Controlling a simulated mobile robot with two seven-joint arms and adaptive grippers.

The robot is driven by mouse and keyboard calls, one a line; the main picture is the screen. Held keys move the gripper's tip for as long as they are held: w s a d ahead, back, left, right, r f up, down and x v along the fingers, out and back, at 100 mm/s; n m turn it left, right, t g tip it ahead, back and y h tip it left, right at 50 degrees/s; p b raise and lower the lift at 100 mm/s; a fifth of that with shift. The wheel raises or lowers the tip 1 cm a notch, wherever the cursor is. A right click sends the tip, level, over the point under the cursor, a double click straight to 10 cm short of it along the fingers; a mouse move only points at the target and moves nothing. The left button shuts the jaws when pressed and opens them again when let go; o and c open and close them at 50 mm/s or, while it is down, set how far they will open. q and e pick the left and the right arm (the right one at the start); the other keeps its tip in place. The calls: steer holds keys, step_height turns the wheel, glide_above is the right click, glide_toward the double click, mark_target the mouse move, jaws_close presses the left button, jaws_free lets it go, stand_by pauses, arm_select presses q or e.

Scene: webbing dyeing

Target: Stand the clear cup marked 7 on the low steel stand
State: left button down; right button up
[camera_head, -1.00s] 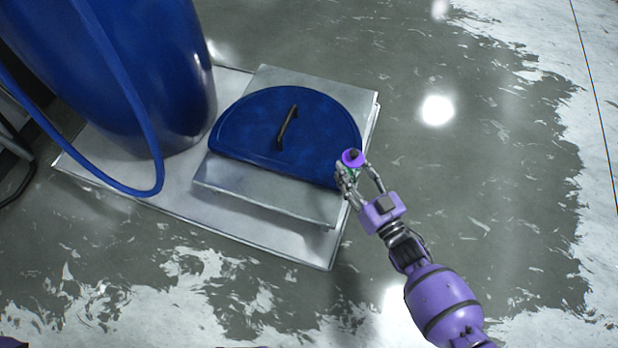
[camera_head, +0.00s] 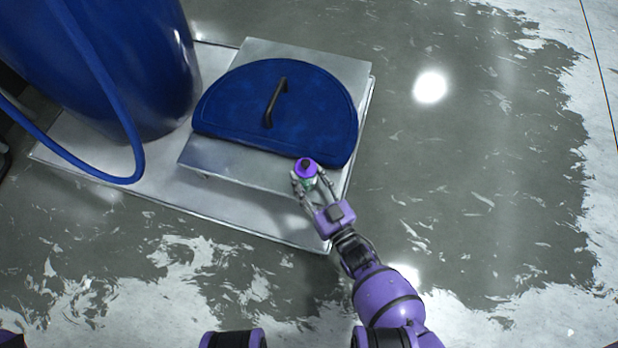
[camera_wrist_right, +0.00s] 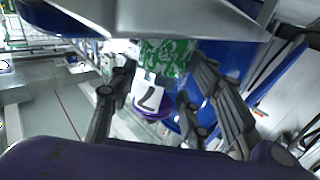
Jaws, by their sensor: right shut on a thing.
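The clear cup marked 7 (camera_head: 307,183) has a purple lid with a dark middle and is in my right gripper (camera_head: 309,186). In the right wrist view, the cup (camera_wrist_right: 165,58) shows green patterned content, a white label with a black 7, and purple at one end. The fingers of my right gripper (camera_wrist_right: 160,105) are on both sides of it. The low steel stand (camera_head: 222,165) has a bare strip along its front. The cup appears by the stand's front right edge; whether it touches the stand cannot be told. My left gripper is not in view.
A half-round blue lid (camera_head: 230,105) with a black handle (camera_head: 275,102) covers most of the stand. A tall blue barrel (camera_head: 130,70) with a blue hose (camera_head: 100,75) stands to the left. A wide steel base plate (camera_head: 150,190) lies under both. Open floor is on the right.

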steer(key=shift+f, duration=0.1)
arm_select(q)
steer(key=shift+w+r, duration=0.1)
arm_select(e)
steer(key=o, duration=1.3)
steer(key=shift+o, duration=0.2)
steer(key=shift+s+d, duration=0.15)
steer(key=shift+s, duration=0.1)
arm_select(q)
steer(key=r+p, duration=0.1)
steer(key=p, duration=0.1)
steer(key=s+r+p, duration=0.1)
steer(key=p, duration=0.1)
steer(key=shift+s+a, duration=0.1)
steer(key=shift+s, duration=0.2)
arm_select(e)
steer(key=v, duration=1.1)
steer(key=shift+s, duration=0.25)
